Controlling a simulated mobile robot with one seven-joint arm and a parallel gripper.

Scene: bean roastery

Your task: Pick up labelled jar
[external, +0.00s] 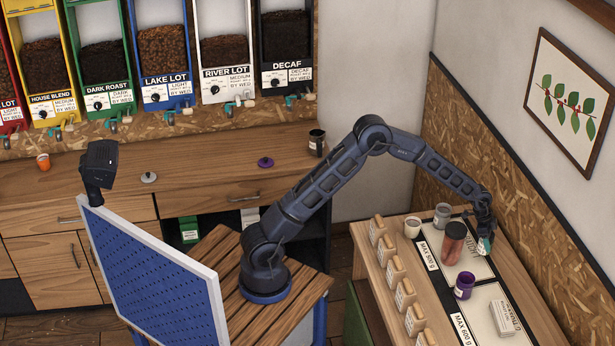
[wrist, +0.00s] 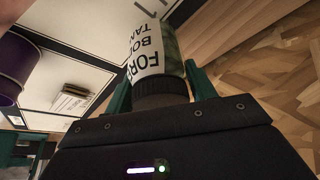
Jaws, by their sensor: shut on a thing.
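The labelled jar (wrist: 148,58) shows in the wrist view with a white label, black lettering, a greenish body and a dark ribbed lid end. It lies between the two teal fingers of my gripper (wrist: 160,90), which is shut on it. In the external view my gripper (external: 486,232) is at the right side of the bench, and a small part of the jar (external: 484,246) shows below it. I cannot tell whether the jar touches the bench.
On the bench (external: 386,290) stand a grey jar (external: 441,216), a tall reddish-brown jar (external: 453,246), a purple container (external: 464,287), a white cup (external: 412,228) and a pale box (external: 506,317). Several wooden blocks line the left edge. A wall is close on the right.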

